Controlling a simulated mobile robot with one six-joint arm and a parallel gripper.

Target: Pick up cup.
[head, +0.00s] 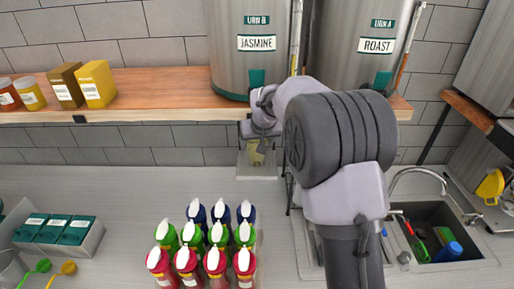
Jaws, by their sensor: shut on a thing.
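The fingertips are small and hard to make out. A clear square stand or tray (243,172) is just below the cup; I cannot tell whether the cup touches it.
A wooden shelf (150,98) with the JASMINE urn (238,65) and ROAST urn (372,65) hangs above my gripper. Several squeeze bottles (205,250) stand at the front middle. A sink (445,220) is at right.

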